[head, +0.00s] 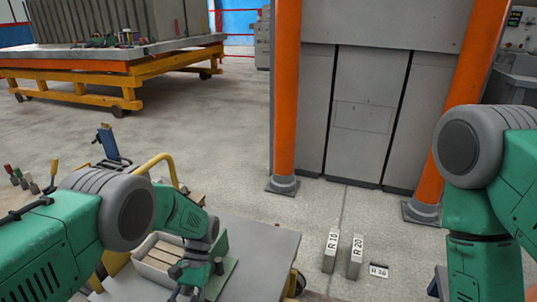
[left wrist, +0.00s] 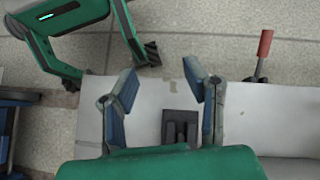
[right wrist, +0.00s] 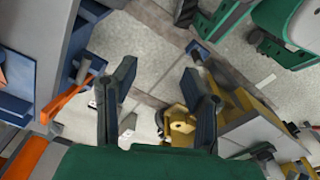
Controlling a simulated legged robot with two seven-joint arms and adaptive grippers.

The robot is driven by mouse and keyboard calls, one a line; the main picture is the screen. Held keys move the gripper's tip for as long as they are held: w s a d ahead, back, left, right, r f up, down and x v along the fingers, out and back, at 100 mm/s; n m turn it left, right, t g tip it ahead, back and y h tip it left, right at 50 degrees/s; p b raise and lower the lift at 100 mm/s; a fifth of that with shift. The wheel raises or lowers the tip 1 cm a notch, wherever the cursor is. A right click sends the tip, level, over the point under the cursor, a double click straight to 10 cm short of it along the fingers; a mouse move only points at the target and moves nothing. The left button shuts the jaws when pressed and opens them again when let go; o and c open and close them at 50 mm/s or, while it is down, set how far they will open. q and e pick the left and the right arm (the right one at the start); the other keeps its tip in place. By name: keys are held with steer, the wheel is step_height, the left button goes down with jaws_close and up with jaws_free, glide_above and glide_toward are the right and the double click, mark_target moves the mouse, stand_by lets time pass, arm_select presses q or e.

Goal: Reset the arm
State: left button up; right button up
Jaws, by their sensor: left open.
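My left arm enters the head view from the left, bent over the grey cart top (head: 262,245). Its gripper (head: 187,292) is at the bottom edge, partly cut off. In the left wrist view my left gripper (left wrist: 163,78) has its fingers spread with nothing between them, above a light flat surface (left wrist: 270,115) with a dark block (left wrist: 181,126). My right arm hangs at the right of the head view, its gripper mostly out of frame. In the right wrist view my right gripper (right wrist: 160,75) has its fingers apart and holds nothing.
A white tray (head: 152,262) sits on the cart beside my left gripper. Blocks marked R10 (head: 330,250) and R20 (head: 355,256) stand on the floor right of the cart. Orange columns (head: 285,90) flank a grey panel (head: 365,110). A red-handled lever (left wrist: 264,45) is near the left gripper.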

arm_select(q)
steer(key=s+a+f+t+h+b, duration=0.1)
steer(key=s+a+f+t+b, duration=0.25)
steer(key=s+f, duration=0.45)
steer(key=s+a+f+t+h+b, duration=0.15)
steer(key=s+a+f+t, duration=0.3)
steer(key=s, duration=0.55)
steer(key=s+r+t+b, duration=0.2)
steer(key=s+r+b, duration=0.1)
steer(key=s+r, duration=0.15)
step_height(320, 180, up, 18)
steer(key=p, duration=1.8)
steer(key=shift+s+f+n, duration=0.2)
steer(key=shift+s+n, duration=0.1)
